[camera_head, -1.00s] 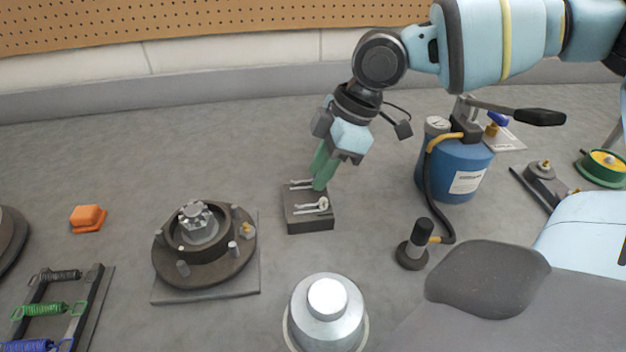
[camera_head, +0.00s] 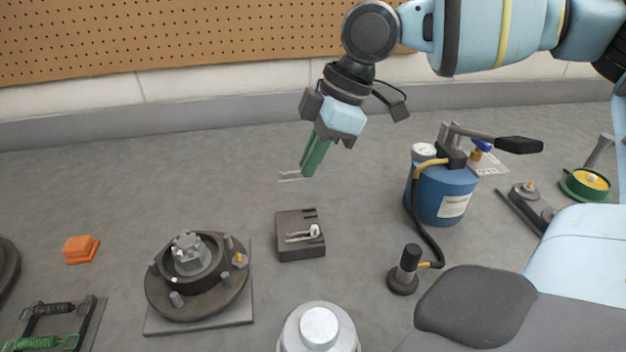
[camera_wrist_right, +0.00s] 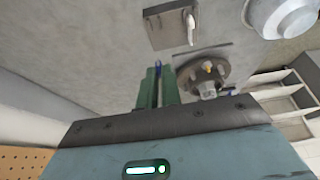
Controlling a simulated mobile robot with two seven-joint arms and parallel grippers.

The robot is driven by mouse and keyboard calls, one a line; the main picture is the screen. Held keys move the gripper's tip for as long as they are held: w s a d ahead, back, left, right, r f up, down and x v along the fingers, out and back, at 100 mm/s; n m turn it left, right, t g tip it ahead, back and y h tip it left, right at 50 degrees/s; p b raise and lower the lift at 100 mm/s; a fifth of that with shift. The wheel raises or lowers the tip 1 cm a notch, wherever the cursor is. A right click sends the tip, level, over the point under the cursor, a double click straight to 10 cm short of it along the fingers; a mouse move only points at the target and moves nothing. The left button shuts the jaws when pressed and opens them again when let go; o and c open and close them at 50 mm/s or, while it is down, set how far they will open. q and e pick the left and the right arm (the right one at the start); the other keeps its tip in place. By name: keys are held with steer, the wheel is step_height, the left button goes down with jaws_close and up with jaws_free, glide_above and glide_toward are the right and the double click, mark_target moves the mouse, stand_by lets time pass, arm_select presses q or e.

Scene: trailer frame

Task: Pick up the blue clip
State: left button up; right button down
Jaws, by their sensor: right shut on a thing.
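My right gripper (camera_head: 309,170) has green fingers and hangs in the air above and behind the small dark block. It is shut on a thin clip (camera_head: 288,173), whose pale prongs stick out to the left of the fingertips. In the right wrist view the clip's blue end (camera_wrist_right: 158,66) shows between the green fingers (camera_wrist_right: 158,88). The fingers hide much of the clip. The dark block (camera_head: 290,218) stands on the floor with another clip with a whitish end (camera_head: 303,235) lying on it. My left gripper is out of view.
A hub on a plate (camera_head: 196,272) stands left of the block, with an orange block (camera_head: 81,249) farther left. A blue tank with a lever (camera_head: 440,195) and a black cylinder (camera_head: 404,270) stand to the right. A metal dome (camera_head: 319,328) is in front.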

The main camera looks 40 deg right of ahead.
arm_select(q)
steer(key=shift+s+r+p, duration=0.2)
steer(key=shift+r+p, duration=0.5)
arm_select(e)
step_height(320, 180, up, 10)
steer(key=shift+r, duration=0.15)
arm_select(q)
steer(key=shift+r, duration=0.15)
arm_select(e)
steer(key=shift+r, duration=0.1)
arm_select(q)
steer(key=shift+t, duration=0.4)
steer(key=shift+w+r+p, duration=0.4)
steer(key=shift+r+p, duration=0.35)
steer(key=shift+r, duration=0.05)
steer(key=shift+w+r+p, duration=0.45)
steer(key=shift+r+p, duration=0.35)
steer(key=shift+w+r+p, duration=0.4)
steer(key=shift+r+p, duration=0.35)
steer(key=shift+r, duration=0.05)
arm_select(e)
steer(key=shift+r, duration=1.65)
steer(key=shift+f, duration=0.1)
